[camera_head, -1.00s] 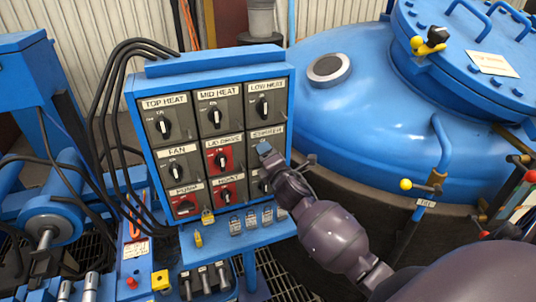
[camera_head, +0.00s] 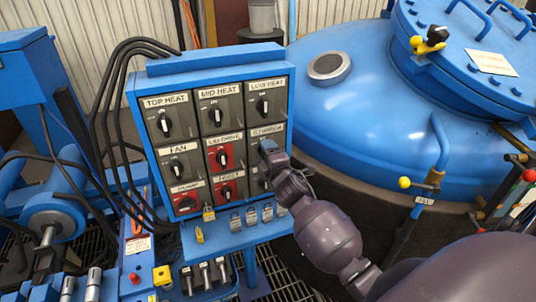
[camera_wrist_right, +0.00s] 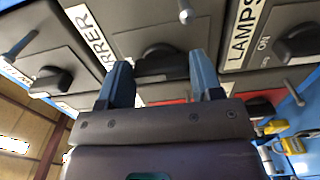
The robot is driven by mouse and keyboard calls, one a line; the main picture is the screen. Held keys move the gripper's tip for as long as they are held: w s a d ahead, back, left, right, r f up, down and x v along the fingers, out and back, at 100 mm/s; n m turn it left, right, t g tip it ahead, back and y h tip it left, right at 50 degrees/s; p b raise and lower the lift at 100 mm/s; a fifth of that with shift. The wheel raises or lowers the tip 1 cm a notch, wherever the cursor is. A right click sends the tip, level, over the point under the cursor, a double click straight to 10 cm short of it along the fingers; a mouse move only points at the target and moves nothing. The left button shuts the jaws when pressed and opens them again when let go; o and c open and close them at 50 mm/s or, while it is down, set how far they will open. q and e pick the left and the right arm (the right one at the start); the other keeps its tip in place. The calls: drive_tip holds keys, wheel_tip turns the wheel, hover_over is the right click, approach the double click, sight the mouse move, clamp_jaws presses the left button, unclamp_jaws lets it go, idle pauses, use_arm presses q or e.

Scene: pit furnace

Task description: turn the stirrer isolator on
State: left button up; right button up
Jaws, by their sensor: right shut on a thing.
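The stirrer isolator (camera_head: 265,133) is the right-hand switch in the middle row of a blue-framed panel (camera_head: 210,67). Its label shows in the head view, but my gripper covers its knob there. In the right wrist view the dark stirrer knob (camera_wrist_right: 165,62) sits between the two blue fingers of my right gripper (camera_wrist_right: 161,78). My right gripper (camera_head: 268,147) is shut on this knob, at the panel face. The knob's exact on or off position is hard to read behind the fingers. My left gripper is not in view.
Neighbouring switches are close: low heat (camera_head: 262,105) above, the red-plated lid drive (camera_head: 222,157) to the left and lamps (camera_wrist_right: 300,45) below. A large blue vessel (camera_head: 370,120) stands to the right, and black cables (camera_head: 100,110) run at the left.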

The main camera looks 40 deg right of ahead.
drive_tip(key=o, duration=0.9)
drive_tip(key=v, duration=1)
drive_tip(key=shift+s+a, duration=0.15)
drive_tip(key=shift+s, duration=0.2)
